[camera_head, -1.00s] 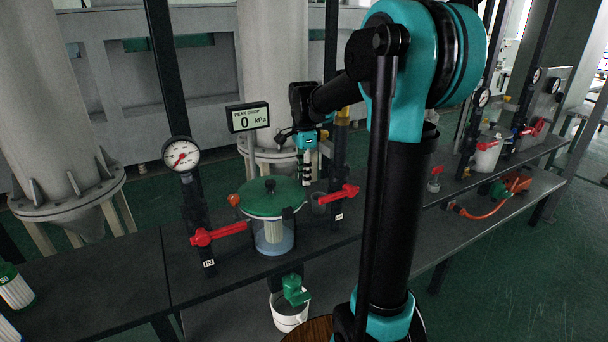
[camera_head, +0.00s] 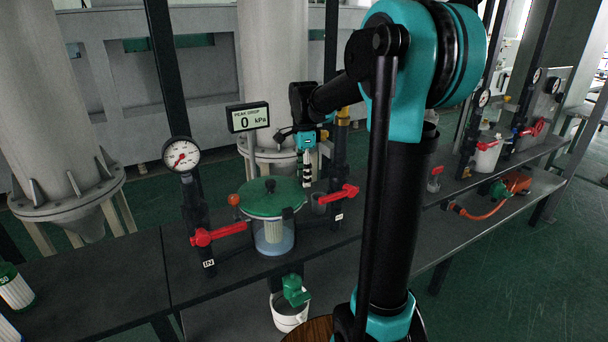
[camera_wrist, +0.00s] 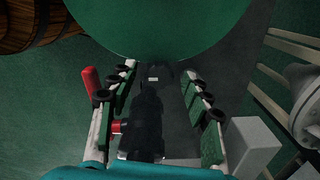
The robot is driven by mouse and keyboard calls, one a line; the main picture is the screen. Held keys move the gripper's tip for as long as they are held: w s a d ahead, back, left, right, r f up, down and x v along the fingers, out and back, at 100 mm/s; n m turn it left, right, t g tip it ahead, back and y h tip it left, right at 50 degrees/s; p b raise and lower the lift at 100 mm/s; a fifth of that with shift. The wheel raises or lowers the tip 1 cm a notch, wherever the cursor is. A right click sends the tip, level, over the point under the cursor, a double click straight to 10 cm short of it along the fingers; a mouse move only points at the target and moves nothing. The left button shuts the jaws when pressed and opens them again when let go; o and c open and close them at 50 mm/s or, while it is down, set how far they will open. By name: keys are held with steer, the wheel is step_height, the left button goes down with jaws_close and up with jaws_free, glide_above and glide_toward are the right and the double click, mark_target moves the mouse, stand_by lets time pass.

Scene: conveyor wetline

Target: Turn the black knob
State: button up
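A small black knob (camera_head: 270,185) stands on top of the green lid (camera_head: 255,203) of a clear vessel (camera_head: 273,238) on the bench. A dark fitting (camera_head: 288,213) sits at the lid's right edge. My gripper (camera_head: 307,184) points down above and behind the lid's right side, apart from the knob. The lid fills the top of the wrist view (camera_wrist: 160,30); no knob can be made out on it there. In that view my gripper (camera_wrist: 160,70) is open, its fingers wide apart, with nothing held. A dark pipe (camera_wrist: 147,115) shows below, between the fingers.
Red-handled valves stand left (camera_head: 218,234) and right (camera_head: 340,194) of the vessel on dark pipes. A display reading 0 kPa (camera_head: 248,117) stands behind the lid. A gauge (camera_head: 181,154) is at left. A white bucket (camera_head: 289,315) sits below.

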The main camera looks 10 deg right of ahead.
step_height(320, 180, up, 12)
stand_by(0.7)
